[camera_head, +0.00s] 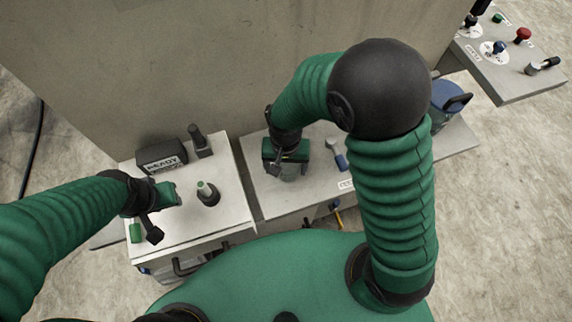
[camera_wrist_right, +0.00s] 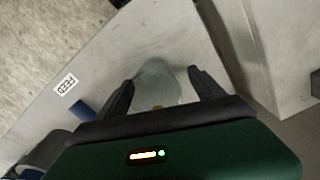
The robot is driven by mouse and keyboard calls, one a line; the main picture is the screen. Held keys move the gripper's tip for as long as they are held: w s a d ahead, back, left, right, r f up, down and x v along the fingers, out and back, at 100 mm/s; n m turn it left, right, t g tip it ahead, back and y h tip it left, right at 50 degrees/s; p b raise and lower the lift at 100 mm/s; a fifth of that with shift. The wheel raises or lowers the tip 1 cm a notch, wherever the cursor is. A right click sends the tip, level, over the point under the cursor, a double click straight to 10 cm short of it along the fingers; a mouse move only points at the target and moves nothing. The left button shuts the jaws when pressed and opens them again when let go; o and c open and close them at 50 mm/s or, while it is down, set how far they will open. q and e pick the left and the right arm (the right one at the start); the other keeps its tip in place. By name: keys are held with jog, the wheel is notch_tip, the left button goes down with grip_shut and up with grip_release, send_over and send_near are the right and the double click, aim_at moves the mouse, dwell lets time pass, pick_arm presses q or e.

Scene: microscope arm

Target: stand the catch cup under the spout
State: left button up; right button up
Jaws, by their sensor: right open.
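A pale, see-through cup (camera_wrist_right: 158,76), which looks like the catch cup, is between the two spread fingers of my right gripper (camera_wrist_right: 162,86) in the wrist view. The jaws are open around it; I cannot tell if either finger touches it. In the head view my right gripper (camera_head: 286,158) is over the middle bench, and the cup is mostly hidden beneath it. My left gripper (camera_head: 160,205) is over the white left bench, its jaw state unclear. A small grey and blue fitting (camera_head: 338,156) lies right of the right gripper. I cannot clearly make out the spout.
The left bench (camera_head: 225,215) holds a dark READY box (camera_head: 162,157), a black post (camera_head: 200,141) and a green-tipped knob (camera_head: 207,193). A blue container (camera_head: 444,98) stands right of my arm. A tall wall (camera_head: 190,70) rises behind the benches. A control panel (camera_head: 515,70) is at far right.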

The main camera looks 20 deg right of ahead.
pick_arm(q)
jog(key=p+v, duration=0.2)
jog(key=shift+w+r, duration=0.15)
jog(key=shift+r, duration=0.2)
pick_arm(e)
notch_tip(320, 180, up, 12)
jog(key=shift+f, duration=0.1)
jog(key=shift+r, duration=0.25)
